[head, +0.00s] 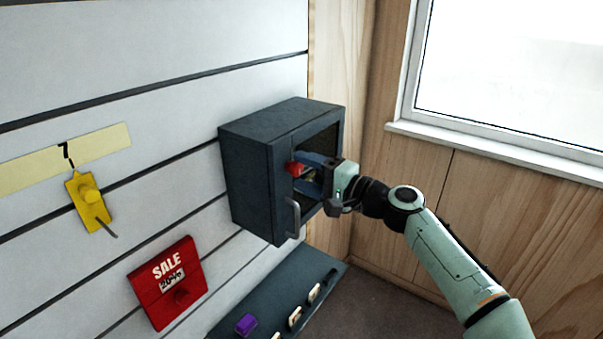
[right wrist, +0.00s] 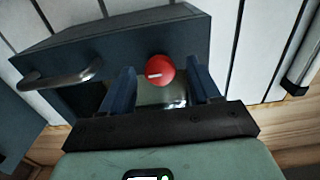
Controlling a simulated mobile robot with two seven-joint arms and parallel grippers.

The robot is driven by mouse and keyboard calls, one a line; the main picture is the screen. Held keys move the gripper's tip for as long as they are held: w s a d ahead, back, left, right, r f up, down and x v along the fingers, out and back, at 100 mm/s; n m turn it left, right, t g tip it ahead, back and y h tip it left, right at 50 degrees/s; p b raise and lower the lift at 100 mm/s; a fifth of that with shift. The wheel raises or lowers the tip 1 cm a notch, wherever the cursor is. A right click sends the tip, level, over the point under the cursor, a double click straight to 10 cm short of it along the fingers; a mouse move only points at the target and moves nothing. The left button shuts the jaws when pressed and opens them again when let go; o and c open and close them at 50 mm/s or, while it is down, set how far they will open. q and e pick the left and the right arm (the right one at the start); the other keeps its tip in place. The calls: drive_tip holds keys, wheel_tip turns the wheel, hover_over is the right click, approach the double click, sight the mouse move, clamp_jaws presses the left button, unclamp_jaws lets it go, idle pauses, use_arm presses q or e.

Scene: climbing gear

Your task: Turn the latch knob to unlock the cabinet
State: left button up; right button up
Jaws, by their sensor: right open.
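The dark blue-grey cabinet (head: 250,180) is mounted on the white slatted wall, with a dark window in its front and a grey bar handle (head: 293,218). A red latch knob (head: 294,169) sits on its front. In the right wrist view the round red knob (right wrist: 160,70) carries a pale line mark, and the handle (right wrist: 62,76) is at left. My right gripper (head: 305,172) is open at the cabinet front. In the wrist view its blue fingers (right wrist: 161,88) stand on either side of the knob, with gaps visible. I cannot tell whether they touch it. My left gripper is not in view.
A red SALE sign (head: 168,282) and a yellow piece with a knob (head: 90,202) are on the wall at left. A dark shelf (head: 281,290) below the cabinet holds a purple block (head: 246,324) and several small pale items. A window is at upper right.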

use_arm(q)
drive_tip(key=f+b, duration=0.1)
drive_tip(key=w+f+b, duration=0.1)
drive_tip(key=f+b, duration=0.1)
drive_tip(key=b, duration=0.1)
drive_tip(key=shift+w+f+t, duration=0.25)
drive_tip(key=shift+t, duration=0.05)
use_arm(e)
drive_tip(key=v, duration=1.2)
